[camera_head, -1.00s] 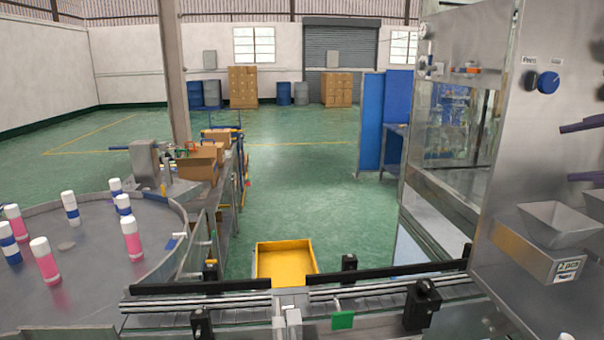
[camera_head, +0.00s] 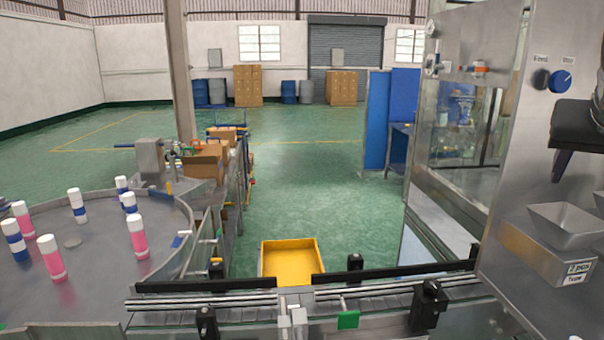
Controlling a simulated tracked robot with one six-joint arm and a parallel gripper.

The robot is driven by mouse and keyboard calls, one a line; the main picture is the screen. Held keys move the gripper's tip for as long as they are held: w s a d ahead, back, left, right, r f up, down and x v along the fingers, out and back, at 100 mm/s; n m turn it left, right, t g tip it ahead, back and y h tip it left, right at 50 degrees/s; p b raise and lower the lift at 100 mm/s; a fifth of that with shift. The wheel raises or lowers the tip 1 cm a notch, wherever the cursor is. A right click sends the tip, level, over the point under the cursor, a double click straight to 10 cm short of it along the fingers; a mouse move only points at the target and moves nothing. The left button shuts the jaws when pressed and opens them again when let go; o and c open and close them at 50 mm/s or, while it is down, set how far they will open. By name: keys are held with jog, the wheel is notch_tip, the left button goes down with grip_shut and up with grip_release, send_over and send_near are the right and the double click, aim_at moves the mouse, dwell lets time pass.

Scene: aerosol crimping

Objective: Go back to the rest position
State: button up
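My gripper (camera_head: 564,158) is only partly in view at the right edge, in front of the steel machine panel. A black part of it shows, with one dark purple finger pointing down. The rest lies outside the picture, so I cannot tell whether it is open or shut, or whether it holds anything. It hangs above a steel hopper (camera_head: 566,226) and appears apart from it. Several pink or blue spray cans with white caps, such as a pink can (camera_head: 137,238), stand upright on the round steel table (camera_head: 110,285) at the left, far from my gripper.
A conveyor with dark rails (camera_head: 400,287) crosses the front. A yellow bin (camera_head: 291,262) stands behind it. The steel machine with a blue knob (camera_head: 560,81) fills the right side. Cardboard boxes (camera_head: 205,165) stand on a bench behind the round table. The green floor in the middle is clear.

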jog(key=a+f+n+y, duration=0.3)
jog(key=a+f+n, duration=0.3)
jog(key=a+f, duration=1)
jog(key=s+a+f+n+y, duration=0.1)
jog(key=s+a+f, duration=0.3)
jog(key=a+f, duration=0.3)
jog(key=s+a+f+n+g+y, duration=0.1)
jog(key=s+a+f, duration=0.3)
jog(key=f, duration=0.5)
jog(key=a+y, duration=0.1)
jog(key=a, duration=0.1)
jog(key=shift+s+a+f+y, duration=0.15)
jog(key=shift+s+a+y, duration=0.05)
jog(key=shift+a+y, duration=0.15)
jog(key=shift+d, duration=0.1)
